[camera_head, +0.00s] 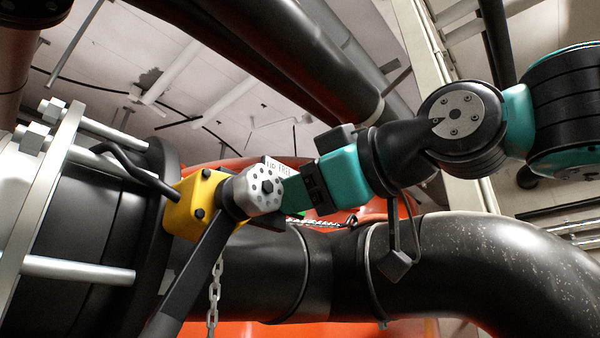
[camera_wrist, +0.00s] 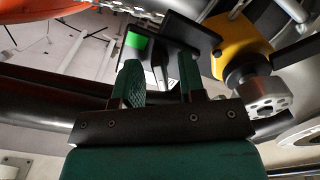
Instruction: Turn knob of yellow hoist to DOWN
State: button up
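The yellow hoist (camera_head: 195,203) hangs beside the dark flange in the head view, with a perforated silver wheel (camera_head: 256,190) and a dark lever (camera_head: 192,275) pointing down left. A white label reading "UP FREE" (camera_head: 278,167) shows behind my gripper (camera_head: 291,194). In the wrist view the hoist body (camera_wrist: 235,42) is at upper right, with its wheel (camera_wrist: 262,97) below. A dark plate with a green patch (camera_wrist: 138,41) lies ahead of my fingers. A narrow dark-grey knob (camera_wrist: 158,68) shows between the two spread teal fingers, with gaps on both sides; contact is not visible. The DOWN mark is not visible.
A large black pipe (camera_head: 455,265) runs below my arm. A bolted flange (camera_head: 35,205) stands at left. A chain (camera_head: 213,295) hangs under the hoist. An orange surface (camera_head: 345,328) lies behind. Overhead pipes cross above.

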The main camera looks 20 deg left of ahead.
jog(key=shift+a, duration=0.15)
grip_shut()
